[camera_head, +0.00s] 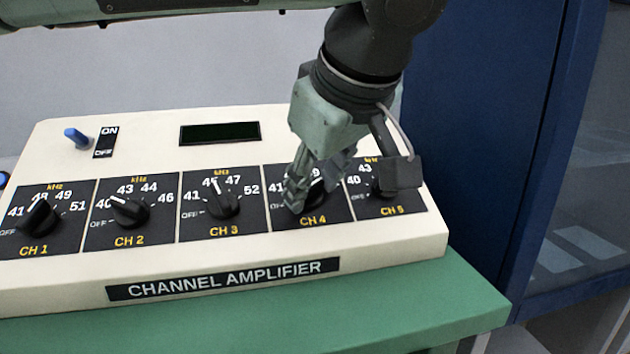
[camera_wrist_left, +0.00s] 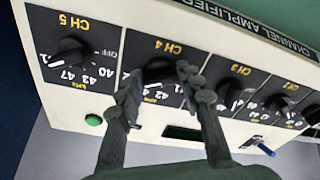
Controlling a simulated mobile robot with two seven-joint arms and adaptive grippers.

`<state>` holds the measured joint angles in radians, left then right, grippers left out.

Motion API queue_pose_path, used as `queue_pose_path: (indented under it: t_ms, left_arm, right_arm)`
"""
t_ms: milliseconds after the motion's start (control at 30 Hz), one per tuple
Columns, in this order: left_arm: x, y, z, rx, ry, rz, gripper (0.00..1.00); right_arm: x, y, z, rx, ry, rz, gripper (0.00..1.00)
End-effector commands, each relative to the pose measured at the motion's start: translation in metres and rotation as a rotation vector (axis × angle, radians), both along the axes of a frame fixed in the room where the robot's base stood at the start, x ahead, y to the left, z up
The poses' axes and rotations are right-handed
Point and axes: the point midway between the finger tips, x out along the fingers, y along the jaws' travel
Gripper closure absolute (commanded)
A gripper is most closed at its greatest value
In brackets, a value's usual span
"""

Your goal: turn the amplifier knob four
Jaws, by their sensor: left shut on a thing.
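The channel amplifier (camera_head: 300,268) is a cream, sloped box with a row of black knobs on labelled panels. The CH 4 knob (camera_head: 316,196) is black and partly hidden by my fingers in the head view; it also shows in the left wrist view (camera_wrist_left: 158,68). My left gripper (camera_head: 311,186) comes down from above onto the CH 4 panel. Its two fingers (camera_wrist_left: 158,78) stand one on each side of the knob, shut on it. The fingers cover part of the dial numbers, so the pointer's setting cannot be told. My right gripper is not in view.
The CH 3 knob (camera_head: 222,204) is close on the left, and the CH 5 knob (camera_wrist_left: 70,52) is on the other side. A blue ON/OFF switch (camera_head: 76,137), a dark display (camera_head: 220,133) and a green button (camera_wrist_left: 93,120) sit above. A blue cabinet (camera_head: 480,120) stands right of the green table (camera_head: 420,325).

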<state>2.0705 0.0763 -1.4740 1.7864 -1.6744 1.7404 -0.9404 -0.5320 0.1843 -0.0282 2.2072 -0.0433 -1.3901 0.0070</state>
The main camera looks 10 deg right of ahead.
Motion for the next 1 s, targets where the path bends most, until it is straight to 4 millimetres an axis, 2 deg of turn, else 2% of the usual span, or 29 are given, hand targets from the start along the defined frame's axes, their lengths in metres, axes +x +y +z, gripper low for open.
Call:
queue_pose_path:
  t_ms: [233,267,400,767,867,1000]
  left_arm:
    - [0.0,0.0,0.001,0.001,-0.002,-0.003,0.93]
    - [0.0,0.0,0.001,0.001,-0.002,-0.003,0.6]
    - [0.0,0.0,0.0,0.001,-0.001,-0.002,0.43]
    - [-0.002,-0.001,0.004,0.001,-0.002,-0.001,0.43]
    - [-0.009,-0.002,0.014,-0.002,-0.004,-0.002,0.43]
    - [-0.026,-0.003,0.037,-0.002,-0.004,-0.002,0.43]
  right_arm:
    - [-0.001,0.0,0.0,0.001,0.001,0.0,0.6]
    - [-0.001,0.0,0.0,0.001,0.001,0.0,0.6]
    - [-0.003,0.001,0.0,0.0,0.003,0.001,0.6]
    - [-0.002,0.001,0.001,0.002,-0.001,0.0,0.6]
    - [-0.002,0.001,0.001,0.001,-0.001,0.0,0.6]
    - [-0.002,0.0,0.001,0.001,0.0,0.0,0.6]
